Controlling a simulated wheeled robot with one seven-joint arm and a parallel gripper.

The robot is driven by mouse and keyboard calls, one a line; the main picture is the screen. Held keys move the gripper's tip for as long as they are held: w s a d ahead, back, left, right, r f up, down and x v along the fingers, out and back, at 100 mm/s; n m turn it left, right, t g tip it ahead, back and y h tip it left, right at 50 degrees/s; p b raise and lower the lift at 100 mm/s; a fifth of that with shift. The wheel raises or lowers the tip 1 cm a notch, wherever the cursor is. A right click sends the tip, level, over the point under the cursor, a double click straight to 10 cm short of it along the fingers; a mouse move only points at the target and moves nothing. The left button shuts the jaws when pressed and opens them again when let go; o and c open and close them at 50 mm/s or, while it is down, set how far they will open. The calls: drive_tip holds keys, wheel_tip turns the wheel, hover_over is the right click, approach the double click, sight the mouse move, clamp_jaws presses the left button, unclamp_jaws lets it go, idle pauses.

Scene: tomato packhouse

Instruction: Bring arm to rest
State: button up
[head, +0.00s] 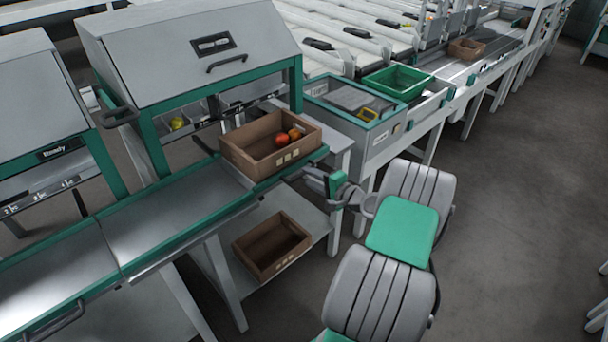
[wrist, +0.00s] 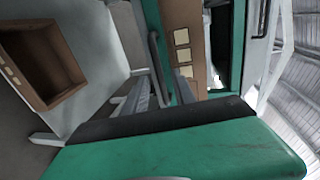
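My arm reaches from the lower right of the head view toward the sorting bench. My gripper (head: 306,174) is just right of the bench's green end edge, close to the upper brown crate (head: 258,170). The upper crate holds a red tomato (head: 282,140) and an orange one (head: 295,133). Its side with pale labels also fills part of the wrist view (wrist: 184,14). Whether a finger touches the bench edge cannot be told.
An empty brown crate (head: 258,273) sits on a low shelf (head: 316,221) below. A grey-green machine (head: 372,147) with a green tray (head: 399,95) stands behind my gripper. The metal bench top (head: 171,212) runs left under hoods. Open floor (head: 515,230) lies to the right.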

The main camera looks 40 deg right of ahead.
drive_tip(key=v, duration=0.4)
drive_tip(key=w+a+r+n+g+y+p, duration=0.1)
drive_tip(key=w+a+r+n+g+p, duration=0.15)
drive_tip(key=a, duration=0.45)
drive_tip(key=w+a+r+n+g+y+p, duration=0.1)
drive_tip(key=a+r+n+g+p, duration=0.1)
drive_tip(key=a+r+n, duration=0.3)
drive_tip(key=s+a+r+n+g+h+p, duration=0.1)
drive_tip(key=s+a+r+n+g+p, duration=0.15)
drive_tip(key=a, duration=0.45)
drive_tip(key=s+a+r+n+g+p, duration=0.2)
drive_tip(key=a+r, duration=0.1)
drive_tip(key=a, duration=0.4)
drive_tip(key=s+a+r+n+g+h+p, duration=0.1)
drive_tip(key=s+a+r+n, duration=0.1)
drive_tip(key=s, duration=0.6)
drive_tip(key=s+a+r+n+g+h+p, duration=0.2)
drive_tip(key=s+a+r, duration=0.1)
drive_tip(key=s, duration=0.4)
drive_tip(key=shift+s+a+r+n, duration=0.15)
drive_tip(key=shift+s+r+n, duration=0.2)
drive_tip(key=shift+r, duration=0.5)
